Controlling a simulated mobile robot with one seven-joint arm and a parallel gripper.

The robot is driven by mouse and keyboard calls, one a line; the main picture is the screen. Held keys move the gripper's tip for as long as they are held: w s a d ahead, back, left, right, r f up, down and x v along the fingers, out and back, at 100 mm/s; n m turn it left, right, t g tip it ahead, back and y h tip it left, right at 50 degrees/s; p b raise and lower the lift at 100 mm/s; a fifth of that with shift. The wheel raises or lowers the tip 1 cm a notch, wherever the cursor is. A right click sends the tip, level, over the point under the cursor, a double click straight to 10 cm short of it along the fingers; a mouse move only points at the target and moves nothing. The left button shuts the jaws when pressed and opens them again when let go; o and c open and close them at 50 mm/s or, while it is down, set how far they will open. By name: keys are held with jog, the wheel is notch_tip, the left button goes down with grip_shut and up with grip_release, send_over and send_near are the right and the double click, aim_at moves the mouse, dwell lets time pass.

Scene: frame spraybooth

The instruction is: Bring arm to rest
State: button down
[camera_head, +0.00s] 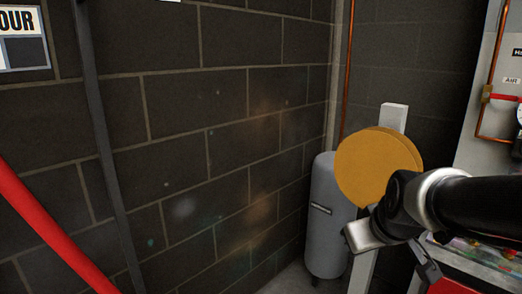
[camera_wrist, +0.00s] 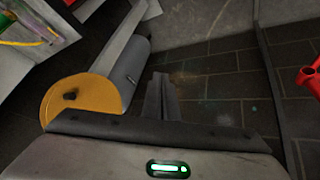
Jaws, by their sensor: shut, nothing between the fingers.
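My arm reaches in from the right edge in the head view, with dark and silver links. My gripper shows in the wrist view (camera_wrist: 161,88), its two narrow fingers together at the middle, with nothing between them. In the head view its fingertips cannot be made out clearly. A round orange-yellow disc (camera_head: 376,164) stands behind and above the end of my arm in the head view. The disc also shows left of the fingers in the wrist view (camera_wrist: 90,92), apart from them.
A grey cylindrical tank (camera_head: 322,215) stands in the corner by the dark block wall (camera_head: 230,130). A pale post (camera_head: 394,117) rises behind the disc. A red tube (camera_head: 50,225) crosses at left. Copper pipe (camera_head: 345,80) runs up the corner. The space before the wall looks clear.

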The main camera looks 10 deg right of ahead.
jog(key=s+a+r+m+g+y, duration=0.1)
jog(key=s+a+r, duration=0.2)
jog(key=s+a, duration=0.85)
notch_tip(320, 180, up, 20)
jog(key=a+p, duration=0.1)
jog(key=p, duration=1.8)
jog(key=shift+s+p, duration=0.25)
jog(key=shift+p, duration=0.15)
